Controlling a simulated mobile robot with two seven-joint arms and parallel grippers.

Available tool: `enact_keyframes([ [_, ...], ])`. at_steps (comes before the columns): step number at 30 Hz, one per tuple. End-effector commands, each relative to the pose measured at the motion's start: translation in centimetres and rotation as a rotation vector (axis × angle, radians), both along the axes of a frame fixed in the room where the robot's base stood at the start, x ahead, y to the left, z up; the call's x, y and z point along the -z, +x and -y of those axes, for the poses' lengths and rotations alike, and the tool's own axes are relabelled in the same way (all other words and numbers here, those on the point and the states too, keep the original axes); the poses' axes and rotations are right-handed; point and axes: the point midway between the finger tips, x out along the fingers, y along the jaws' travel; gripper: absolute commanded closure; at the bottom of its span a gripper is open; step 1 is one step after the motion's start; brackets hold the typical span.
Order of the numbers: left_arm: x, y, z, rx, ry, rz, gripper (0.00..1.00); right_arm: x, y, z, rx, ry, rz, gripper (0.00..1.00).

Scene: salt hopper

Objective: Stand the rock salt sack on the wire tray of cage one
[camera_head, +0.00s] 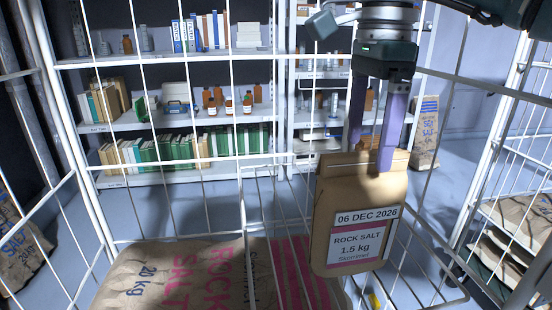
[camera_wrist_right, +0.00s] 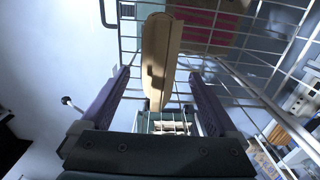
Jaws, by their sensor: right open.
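The rock salt sack (camera_head: 345,225) is a brown paper bag with a white and pink label. It looks upright, with a slight lean in the picture, over the wire tray (camera_head: 465,296) of the white cage. Whether its base rests fully on the wires is hard to tell. My right gripper (camera_head: 369,160) points down at the sack's folded top, with its purple fingers at that top. In the right wrist view the fingers are spread, with gaps on both sides of the sack (camera_wrist_right: 160,60). My left gripper is not in view.
A large 20 kg sack (camera_head: 150,275) lies low in the cage at the left. White cage bars (camera_head: 82,190) surround the area. Shelves (camera_head: 190,120) with books and bottles stand behind. More sacks stand at the left (camera_head: 18,250) and back right (camera_head: 425,130).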

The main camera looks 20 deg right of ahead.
Motion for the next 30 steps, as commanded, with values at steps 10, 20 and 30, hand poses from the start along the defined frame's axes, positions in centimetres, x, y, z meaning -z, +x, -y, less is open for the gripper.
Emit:
enact_keyframes([
  [10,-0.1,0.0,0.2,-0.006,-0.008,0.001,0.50,-3.6,0.4,-1.2,-0.013,0.037,0.021,0.05],
  [20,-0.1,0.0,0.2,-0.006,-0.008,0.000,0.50,-4.5,1.4,-24.7,0.115,1.068,0.277,0.05],
  [30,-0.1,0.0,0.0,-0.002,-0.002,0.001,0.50,-13.5,2.7,-18.9,1.439,2.249,-0.037,0.05],
])
